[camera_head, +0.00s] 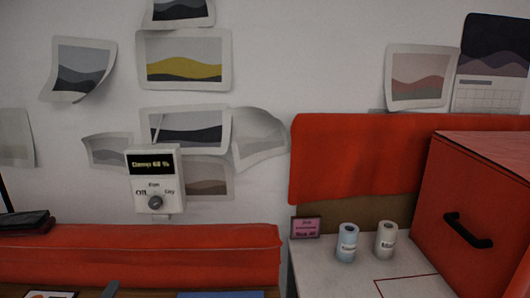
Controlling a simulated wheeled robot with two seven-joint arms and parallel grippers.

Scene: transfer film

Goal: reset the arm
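Neither of my arms nor my grippers can be made out in the head view. A small grey shape (111,289) pokes in at the bottom edge on the left, and I cannot tell what it is. A white wall box (144,171) has a dark display with yellow text and a dial (155,202) marked Off, Fan and Dry. Two small labelled rolls or canisters, one bluish (347,243) and one whitish (386,240), stand upright on a white surface (315,272) at the right.
A red box (476,205) with a black handle (467,231) stands at the right. A pink sign (306,228) is by the canisters. A red outline (405,277) marks the white surface. A long red block (140,258) spans the lower left, with a dark item (25,222) on it.

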